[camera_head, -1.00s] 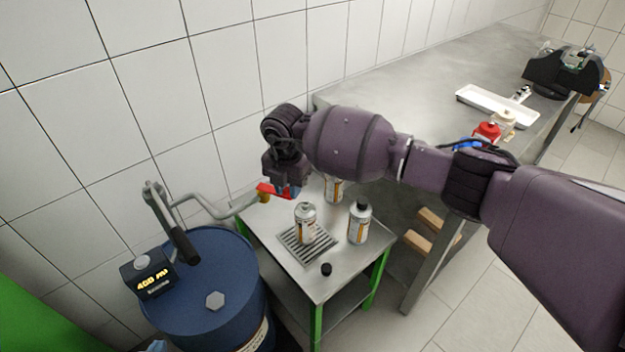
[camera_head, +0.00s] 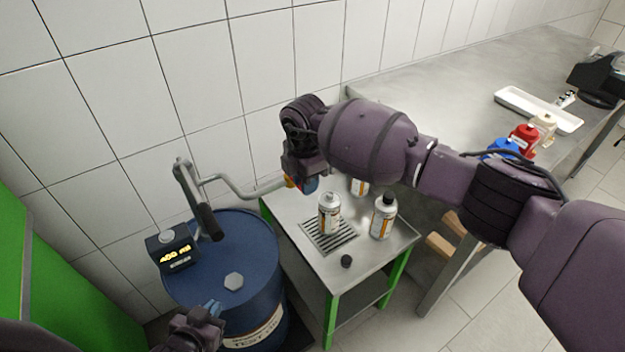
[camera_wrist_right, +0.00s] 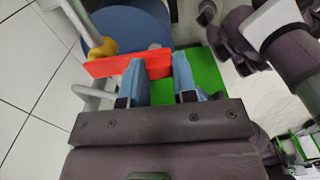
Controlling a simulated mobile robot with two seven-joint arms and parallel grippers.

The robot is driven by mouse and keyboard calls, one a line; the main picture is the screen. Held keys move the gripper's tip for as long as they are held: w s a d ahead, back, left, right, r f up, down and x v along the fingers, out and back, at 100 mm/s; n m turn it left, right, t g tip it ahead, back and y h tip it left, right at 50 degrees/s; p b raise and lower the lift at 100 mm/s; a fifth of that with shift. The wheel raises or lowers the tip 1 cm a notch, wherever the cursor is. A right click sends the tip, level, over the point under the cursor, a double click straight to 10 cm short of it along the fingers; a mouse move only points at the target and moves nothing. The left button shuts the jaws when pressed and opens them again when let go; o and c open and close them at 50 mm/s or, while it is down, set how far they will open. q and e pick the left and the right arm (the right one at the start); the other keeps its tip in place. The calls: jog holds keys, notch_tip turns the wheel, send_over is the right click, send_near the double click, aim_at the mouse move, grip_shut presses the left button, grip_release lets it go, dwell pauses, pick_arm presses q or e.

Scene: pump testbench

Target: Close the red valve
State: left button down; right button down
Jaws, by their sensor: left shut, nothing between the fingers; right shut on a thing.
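The red valve handle (camera_wrist_right: 112,64) sits at a yellow fitting (camera_wrist_right: 103,47) on the grey pump pipe in the right wrist view. My right gripper (camera_wrist_right: 161,75) is shut on the red handle, with its blue fingers at the handle's free end. In the head view my right gripper (camera_head: 309,184) is at the pipe's outlet end above the small table and hides most of the handle. My left gripper (camera_head: 212,307) is shut and empty, low in front of the blue drum (camera_head: 235,258).
A hand pump (camera_head: 197,200) and a display box (camera_head: 173,247) stand on the drum. Bottles (camera_head: 329,215) (camera_head: 384,216), a grate (camera_head: 334,241) and a black cap (camera_head: 346,261) are on the small table. A metal workbench (camera_head: 440,95) stands behind my right arm.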

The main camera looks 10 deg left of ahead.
jog(key=c, duration=0.9)
grip_release()
jog(key=shift+r, duration=0.1)
notch_tip(320, 180, up, 11)
